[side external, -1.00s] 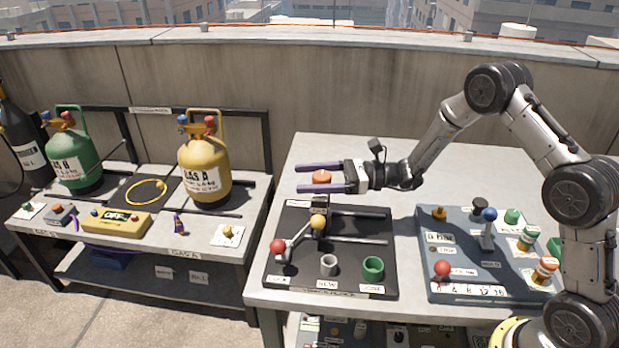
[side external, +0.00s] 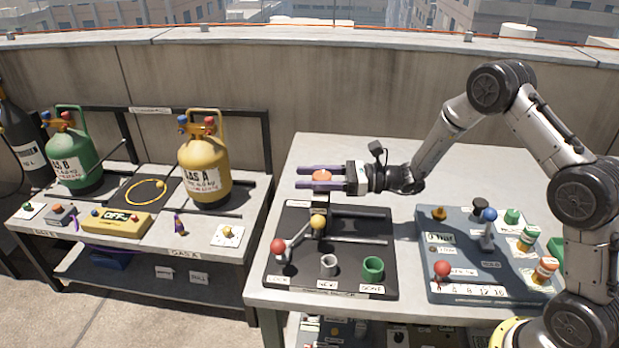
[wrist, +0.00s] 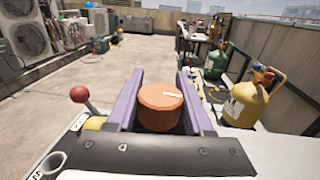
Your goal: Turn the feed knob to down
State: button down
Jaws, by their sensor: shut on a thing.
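An orange round knob (side external: 321,175) stands at the back of the black board on the right table. It also shows large in the wrist view (wrist: 160,112), with a white mark on its top running from near the middle toward the right. My gripper (side external: 299,178) lies level, with its two purple fingers on either side of the knob, shut on it. In the wrist view my gripper (wrist: 161,76) has the knob between the fingers. The knob's label is not readable, and its lower part is partly hidden by the near finger.
The black board (side external: 350,288) bears a red-balled lever (side external: 278,246), a yellow ball (side external: 318,222), a grey cup (side external: 328,264) and a green cup (side external: 373,268). A blue-grey panel (side external: 460,260) with several controls lies to the right. Gas bottles stand on the left table.

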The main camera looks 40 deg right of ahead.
jog(key=shift+w+d+m+t+h, duration=0.15)
jog(key=shift+d+m+t+h, duration=0.05)
jog(key=shift+m+t+h, duration=0.95)
jog(key=shift+w+d+m+t+h, duration=0.15)
jog(key=shift+m+t+h, duration=0.65)
jog(key=shift+h, duration=0.65)
jog(key=shift+w+d+m+t+h, duration=0.1)
jog(key=shift+d+m+t+h, duration=0.1)
jog(key=shift+m+t+h, duration=0.85)
jog(key=shift+h, duration=0.45)
jog(key=shift+c, duration=1.5)
grip_release()
jog(key=shift+d, duration=0.1)
jog(key=v, duration=1.3)
jog(key=shift+s+r, duration=0.2)
jog(key=shift+s, duration=0.15)
jog(key=shift+d, duration=0.1)
